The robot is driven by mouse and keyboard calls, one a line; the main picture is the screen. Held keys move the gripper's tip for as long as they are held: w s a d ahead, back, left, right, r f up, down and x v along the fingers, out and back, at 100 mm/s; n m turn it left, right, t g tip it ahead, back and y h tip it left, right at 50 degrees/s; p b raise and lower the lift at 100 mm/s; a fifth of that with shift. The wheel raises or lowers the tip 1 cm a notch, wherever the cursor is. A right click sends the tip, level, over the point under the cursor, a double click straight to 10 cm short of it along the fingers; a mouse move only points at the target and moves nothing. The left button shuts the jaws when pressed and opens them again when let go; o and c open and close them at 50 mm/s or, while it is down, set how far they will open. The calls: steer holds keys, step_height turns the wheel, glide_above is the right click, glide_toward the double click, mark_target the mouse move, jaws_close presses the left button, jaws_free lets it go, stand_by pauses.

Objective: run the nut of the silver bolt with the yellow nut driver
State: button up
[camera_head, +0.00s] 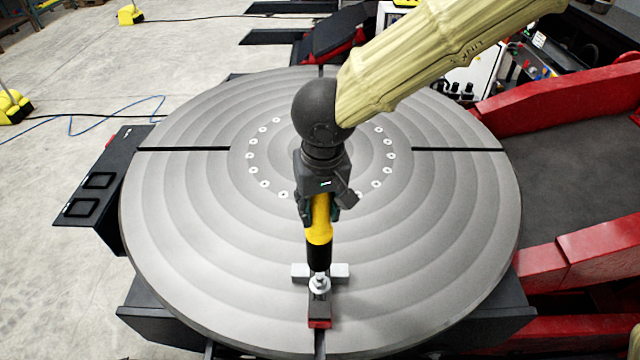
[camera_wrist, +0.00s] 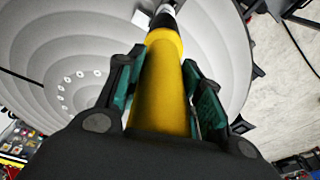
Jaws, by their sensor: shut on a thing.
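The yellow nut driver (camera_head: 320,222) has a yellow handle and a black lower part, and stands nearly upright over the round table. My gripper (camera_head: 319,208) is shut on its yellow handle. In the wrist view the handle (camera_wrist: 163,85) runs between the two fingers of my gripper (camera_wrist: 163,90). The silver bolt with its nut (camera_head: 319,284) stands on a dark clamp with a red end (camera_head: 320,318) near the table's front edge. The driver's black end is just above or at the bolt; I cannot tell whether it touches the nut. The socket's inside is hidden.
The grey round positioner table (camera_head: 190,230) is otherwise mostly bare, with slots and a ring of holes. Red frame parts (camera_head: 560,105) stand at the right. A dark box (camera_head: 100,180) juts out at the left.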

mark_target(319, 225)
steer(key=shift+s+r, duration=0.3)
steer(key=shift+s, duration=0.3)
steer(key=shift+w+f, duration=0.3)
steer(key=shift+w, duration=0.25)
steer(key=shift+d+f, duration=0.1)
steer(key=shift+f, duration=0.1)
steer(key=shift+s+f, duration=0.4)
steer(key=shift+f, duration=0.45)
steer(key=shift+w+f, duration=0.25)
steer(key=shift+f, duration=0.7)
steer(key=shift+s+f, duration=0.15)
steer(key=shift+f, duration=0.15)
